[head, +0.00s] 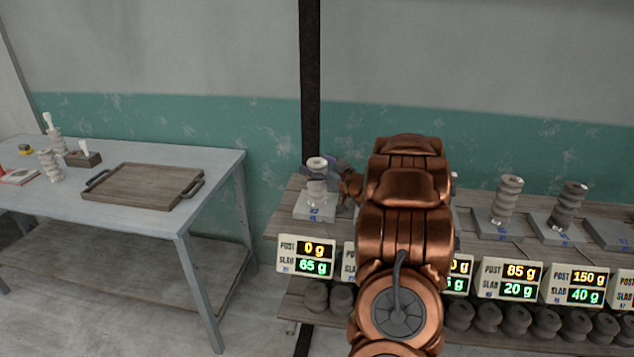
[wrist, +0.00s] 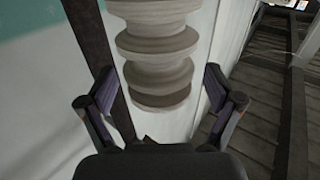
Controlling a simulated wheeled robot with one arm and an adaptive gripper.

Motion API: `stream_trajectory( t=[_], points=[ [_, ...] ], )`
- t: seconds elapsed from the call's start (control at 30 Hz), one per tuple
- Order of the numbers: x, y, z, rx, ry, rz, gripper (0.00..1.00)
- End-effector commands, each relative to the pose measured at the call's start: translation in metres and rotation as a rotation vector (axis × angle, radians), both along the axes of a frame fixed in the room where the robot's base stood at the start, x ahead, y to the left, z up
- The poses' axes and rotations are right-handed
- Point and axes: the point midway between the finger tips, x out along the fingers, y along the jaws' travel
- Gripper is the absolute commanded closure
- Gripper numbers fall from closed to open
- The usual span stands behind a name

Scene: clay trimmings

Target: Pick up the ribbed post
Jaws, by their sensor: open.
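A pale ribbed post (head: 317,182) stands upright on a grey slab (head: 313,207) at the left end of the wooden bench. My gripper (wrist: 160,97) is open, with one finger on each side of the post and gaps showing between fingers and post. In the head view my gripper (head: 338,175) is beside the pale post, partly hidden by my copper arm. Other ribbed posts, one beige (head: 508,200) and one dark (head: 571,207), stand further right.
Signs with post and slab weights, such as the leftmost sign (head: 306,257), line the bench front. Several dark round pieces (head: 487,318) sit on its lower shelf. A grey table (head: 225,165) at left holds a wooden tray (head: 140,187) and more ribbed pieces (head: 50,165).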

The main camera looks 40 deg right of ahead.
Motion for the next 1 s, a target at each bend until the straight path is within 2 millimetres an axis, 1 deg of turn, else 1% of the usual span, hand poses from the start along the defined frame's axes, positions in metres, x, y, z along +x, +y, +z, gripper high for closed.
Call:
stream_trajectory(
  t=[0.1, 0.13, 0.9, 1.0],
  points=[
    [-0.0004, -0.0002, -0.0002, 0.000, 0.000, -0.001, 0.09],
    [-0.0005, -0.0002, -0.0003, 0.000, 0.000, -0.001, 0.11],
    [-0.0007, -0.0002, -0.0005, 0.000, 0.001, -0.001, 0.91],
    [-0.0007, -0.0001, -0.0006, 0.000, 0.001, 0.000, 1.00]
  ],
)
